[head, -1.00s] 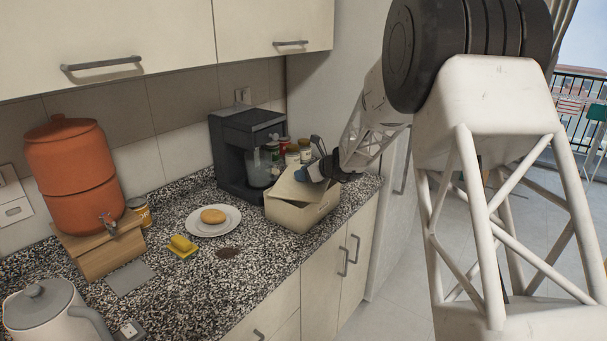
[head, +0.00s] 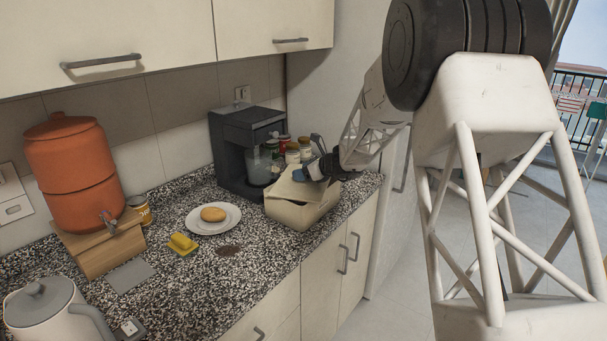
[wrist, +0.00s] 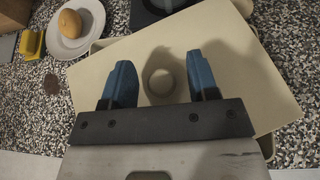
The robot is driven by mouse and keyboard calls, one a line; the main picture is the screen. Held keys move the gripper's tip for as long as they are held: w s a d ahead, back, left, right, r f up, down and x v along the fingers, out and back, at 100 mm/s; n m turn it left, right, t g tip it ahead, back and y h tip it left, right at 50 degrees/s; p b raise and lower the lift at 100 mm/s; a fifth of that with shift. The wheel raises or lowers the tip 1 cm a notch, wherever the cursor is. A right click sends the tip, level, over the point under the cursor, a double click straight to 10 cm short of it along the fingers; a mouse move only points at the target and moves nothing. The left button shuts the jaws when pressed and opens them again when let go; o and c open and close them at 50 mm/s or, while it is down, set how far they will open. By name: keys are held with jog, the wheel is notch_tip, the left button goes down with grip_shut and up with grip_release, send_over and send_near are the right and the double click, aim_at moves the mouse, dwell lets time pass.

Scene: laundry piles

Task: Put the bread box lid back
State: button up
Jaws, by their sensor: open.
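The cream bread box (head: 300,214) stands near the right end of the counter, in front of the coffee machine. Its flat cream lid (head: 286,186) lies on top, turned askew to the box; in the wrist view the lid (wrist: 240,85) leaves parts of the box rim (wrist: 266,146) showing at its sides. My gripper (head: 309,172) is over the lid. In the wrist view my gripper (wrist: 159,62) is open, its two blue fingers on either side of the lid's round knob (wrist: 161,82), with gaps between fingers and knob.
A coffee machine (head: 240,150) and several jars (head: 292,153) stand close behind the box. A plate with a bread roll (head: 213,214), a yellow butter dish (head: 182,243) and a dark brown patch (head: 229,251) are to its left. The counter's front edge is near.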

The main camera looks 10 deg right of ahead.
jog(key=v, duration=1.2)
jog(key=shift+r, duration=0.15)
dwell(0.5)
jog(key=s+a+r+n+g+h, duration=0.1)
jog(key=s+a+r+n+g, duration=0.2)
jog(key=s, duration=0.6)
jog(key=s+a+r+n+h, duration=0.1)
jog(key=s+a+n, duration=0.1)
jog(key=s+n, duration=0.55)
jog(key=s+a+r+n+g+h, duration=0.1)
jog(key=s+a+r+n+g, duration=0.15)
jog(key=s, duration=0.85)
jog(key=s+d+f+n+h, duration=0.1)
jog(key=s+n, duration=0.3)
jog(key=s, duration=0.5)
jog(key=s+d+f+n+h, duration=0.1)
jog(key=s+n+h, duration=0.2)
jog(key=s, duration=0.6)
jog(key=s+d+f+n+h, duration=0.1)
jog(key=s+n+h, duration=0.1)
jog(key=s+n, duration=0.4)
jog(key=s, duration=0.3)
jog(key=shift+d+f+h, duration=0.3)
jog(key=shift+d+h, duration=0.05)
jog(key=shift+h, duration=0.05)
